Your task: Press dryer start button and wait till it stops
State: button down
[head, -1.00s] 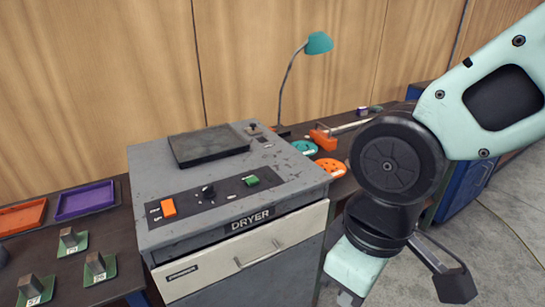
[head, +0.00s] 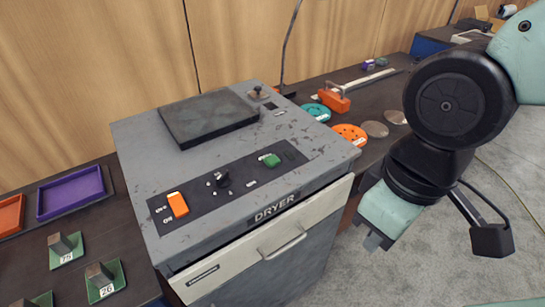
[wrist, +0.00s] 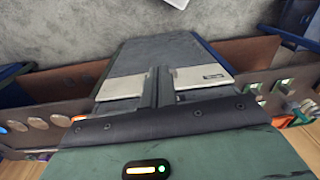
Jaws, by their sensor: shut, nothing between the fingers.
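The grey dryer (head: 215,245) stands in the middle of the head view, with a cream drawer front (head: 240,262) and a DRYER label. Its dark top panel carries a green button (head: 270,160), a black knob (head: 223,181) and an orange switch (head: 177,204). My gripper (head: 373,243) is to the right of the dryer's front corner, pointing down and apart from the buttons; its tips are small in the head view. In the wrist view my gripper (wrist: 159,75) is shut and empty, with the cream drawer front (wrist: 205,77) behind it. The button panel cannot be made out there.
A dark plate (head: 207,117) lies on the dryer top. A purple tray (head: 70,193) and green-based numbered blocks (head: 66,250) are on the left bench. Orange (head: 349,137) and teal (head: 316,112) discs lie on the right bench. Grey floor is open at right.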

jog(key=w+a+r+n+t+y+p, duration=0.1)
jog(key=w+a+n+t+y+p, duration=0.2)
jog(key=w, duration=0.6)
jog(key=w+a+r+n+p, duration=0.1)
jog(key=w+a+n+p, duration=0.1)
jog(key=w+a+p, duration=0.45)
jog(key=n+t+y+p, duration=0.3)
jog(key=n+p, duration=0.1)
jog(key=n, duration=0.1)
send_over(275, 161)
notch_tip(275, 161, down, 4)
jog(key=r, duration=0.1)
jog(key=shift+d+f, duration=0.1)
jog(key=shift+f, duration=0.15)
jog(key=shift+f, duration=0.15)
notch_tip(275, 161, down, 8)
jog(key=b, duration=0.4)
jog(key=shift+b, duration=0.3)
jog(key=shift+f+b, duration=0.25)
jog(key=shift+b, duration=0.05)
jog(key=shift+f, duration=0.15)
jog(key=shift+f+b, duration=0.25)
jog(key=shift+b, duration=0.3)
